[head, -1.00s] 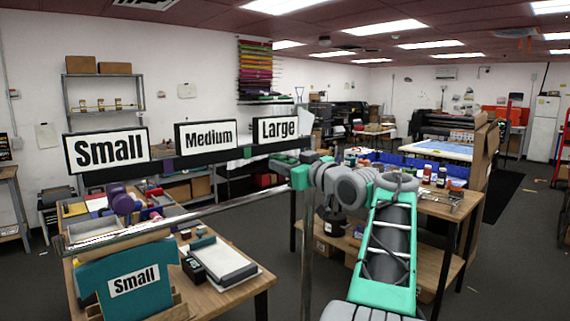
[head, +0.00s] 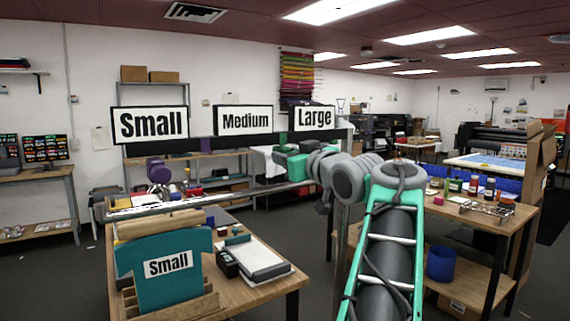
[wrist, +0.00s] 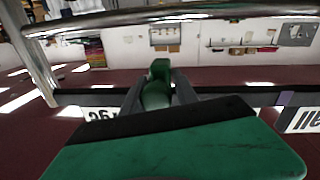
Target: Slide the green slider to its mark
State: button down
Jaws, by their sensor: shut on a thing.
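The green slider (wrist: 155,97) sits between the two grey fingers of my gripper (wrist: 159,84) in the wrist view, and the fingers are shut on it. In the head view my gripper (head: 290,162) is at the silver rail (head: 235,195), left of the rail's upright post, and largely hides the slider. A green mark (head: 283,138) shows on the black board (head: 240,142) just above my gripper, near the left edge of the Large sign (head: 314,118). The exact offset between slider and mark cannot be told.
A purple slider (head: 158,172) is on the rail farther left, and a purple mark (head: 205,144) is on the board. Below stand a teal Small shirt panel (head: 150,285) and a wooden table (head: 265,278). Another table with bottles (head: 510,225) is at right.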

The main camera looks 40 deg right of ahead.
jog(key=shift+s+d+r, duration=0.1)
jog(key=shift+d, duration=0.1)
jog(key=c, duration=1.1)
grip_release()
jog(key=shift+c, duration=0.2)
jog(key=shift+o, duration=0.3)
jog(key=shift+a, duration=0.1)
jog(key=b+v, duration=0.1)
jog(key=v, duration=0.6)
jog(key=shift+s+b, duration=0.35)
jog(key=shift+b, duration=0.05)
jog(key=shift+a, duration=0.1)
